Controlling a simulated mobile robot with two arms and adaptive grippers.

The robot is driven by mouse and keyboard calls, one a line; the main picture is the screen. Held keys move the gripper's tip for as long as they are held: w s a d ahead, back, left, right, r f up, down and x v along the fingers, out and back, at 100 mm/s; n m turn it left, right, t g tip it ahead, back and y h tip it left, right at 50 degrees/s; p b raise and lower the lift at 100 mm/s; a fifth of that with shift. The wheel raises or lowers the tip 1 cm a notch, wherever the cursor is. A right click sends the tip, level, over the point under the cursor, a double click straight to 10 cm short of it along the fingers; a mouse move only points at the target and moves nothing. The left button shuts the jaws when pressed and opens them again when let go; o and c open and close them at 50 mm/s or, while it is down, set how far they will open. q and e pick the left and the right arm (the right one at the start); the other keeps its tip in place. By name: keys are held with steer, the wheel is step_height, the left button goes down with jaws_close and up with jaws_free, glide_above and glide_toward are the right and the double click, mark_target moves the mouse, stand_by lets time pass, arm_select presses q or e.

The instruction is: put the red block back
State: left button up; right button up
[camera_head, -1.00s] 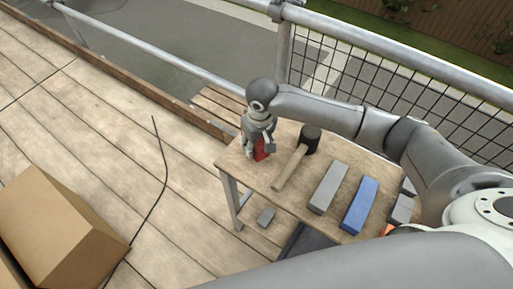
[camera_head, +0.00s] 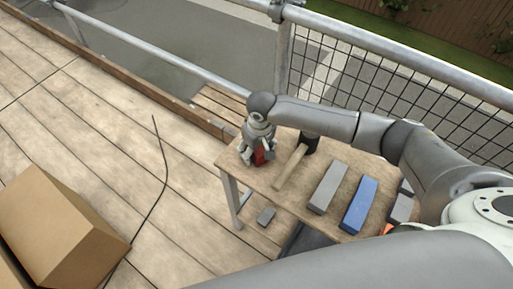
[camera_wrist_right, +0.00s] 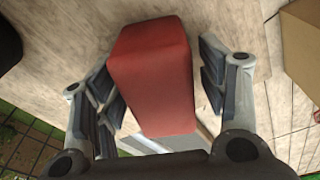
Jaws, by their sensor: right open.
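The red block (camera_head: 259,157) is at the left end of the small wooden table (camera_head: 240,160), partly hidden by my right gripper. My right gripper (camera_head: 257,156) points down over it, with a finger on each side. In the right wrist view the red block (camera_wrist_right: 155,80) fills the space between the open fingers of the right gripper (camera_wrist_right: 160,88). A gap shows on the right side; on the left I cannot tell whether a finger touches it. The block appears to rest on the table. My left gripper is not in view.
A hammer (camera_head: 290,167), a grey block (camera_head: 328,187) and a blue block (camera_head: 359,205) lie to the right on the table. A small grey block (camera_head: 266,216) lies below the table. A cardboard box (camera_head: 60,225) is at lower left. A railing (camera_head: 400,60) runs behind.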

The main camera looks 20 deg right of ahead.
mark_target(259, 148)
steer(key=r, duration=0.4)
steer(key=s+r, duration=0.1)
steer(key=r, duration=0.7)
steer(key=shift+s+d, duration=0.15)
steer(key=shift+s, duration=0.05)
